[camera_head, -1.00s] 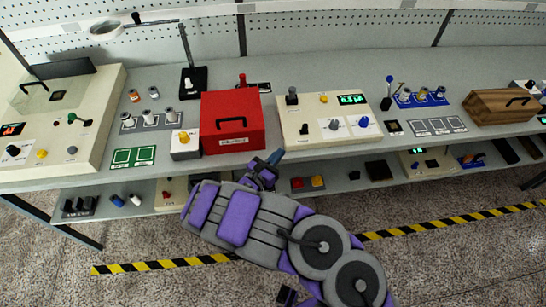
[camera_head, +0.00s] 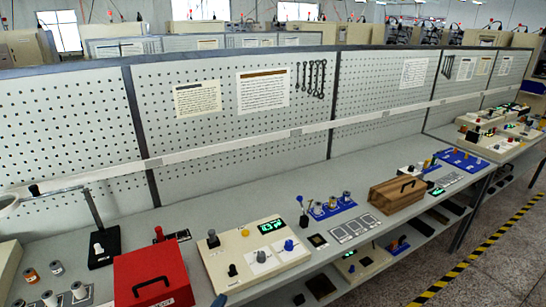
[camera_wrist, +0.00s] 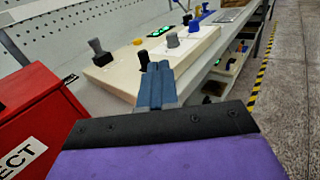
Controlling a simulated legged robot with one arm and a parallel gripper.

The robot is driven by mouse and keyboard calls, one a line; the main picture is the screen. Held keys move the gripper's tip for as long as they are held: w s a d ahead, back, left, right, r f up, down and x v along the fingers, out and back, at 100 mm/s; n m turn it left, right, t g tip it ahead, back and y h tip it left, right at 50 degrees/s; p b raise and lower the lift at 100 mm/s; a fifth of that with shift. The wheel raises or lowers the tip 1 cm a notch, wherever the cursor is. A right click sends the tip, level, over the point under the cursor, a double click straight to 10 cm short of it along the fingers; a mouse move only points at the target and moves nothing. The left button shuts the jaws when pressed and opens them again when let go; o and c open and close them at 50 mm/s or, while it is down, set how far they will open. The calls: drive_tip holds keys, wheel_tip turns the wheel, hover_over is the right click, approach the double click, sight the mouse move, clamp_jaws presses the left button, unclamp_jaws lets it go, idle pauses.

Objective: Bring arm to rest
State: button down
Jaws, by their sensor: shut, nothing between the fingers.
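My gripper (camera_wrist: 157,86) shows in the wrist view with its two blue-grey fingers pressed together and nothing between them. It points toward the front of a cream control box (camera_wrist: 130,72), with the red box (camera_wrist: 35,110) close on its left. In the head view only the tip of my gripper (camera_head: 219,300) shows at the bottom edge, in front of the bench between the red box (camera_head: 150,272) and the cream control box (camera_head: 225,268). The rest of my arm is out of the head view.
The bench (camera_head: 300,185) runs away to the right below a pegboard (camera_head: 230,120). A blue spindle tray (camera_head: 335,212) and a brown wooden box (camera_head: 395,196) stand farther right. A lamp stand (camera_head: 103,245) is at the left. Floor (camera_head: 505,260) with a striped line is open at lower right.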

drive_tip(key=w+d+r+m+g+h, duration=0.1)
drive_tip(key=d+r+m+g+h, duration=0.55)
drive_tip(key=d, duration=0.65)
drive_tip(key=d+r+m+g+h, duration=0.3)
drive_tip(key=d+r+m, duration=0.4)
drive_tip(key=d+r, duration=0.45)
drive_tip(key=s+d+r+m+g, duration=0.2)
drive_tip(key=s+d+m+g, duration=0.4)
drive_tip(key=d, duration=0.5)
drive_tip(key=s+d+r+m+g+y, duration=0.1)
drive_tip(key=s+d+m+g+y, duration=0.2)
drive_tip(key=s, duration=0.5)
drive_tip(key=s+d+m+g+y, duration=0.2)
drive_tip(key=s+d+m+y, duration=0.15)
drive_tip(key=s, duration=0.45)
drive_tip(key=s+a+m+t+y, duration=0.1)
drive_tip(key=s+a+m+y, duration=0.4)
drive_tip(key=s+a+y, duration=0.4)
drive_tip(key=s, duration=0.3)
drive_tip(key=shift+s+a+m, duration=0.2)
drive_tip(key=shift+m, duration=0.1)
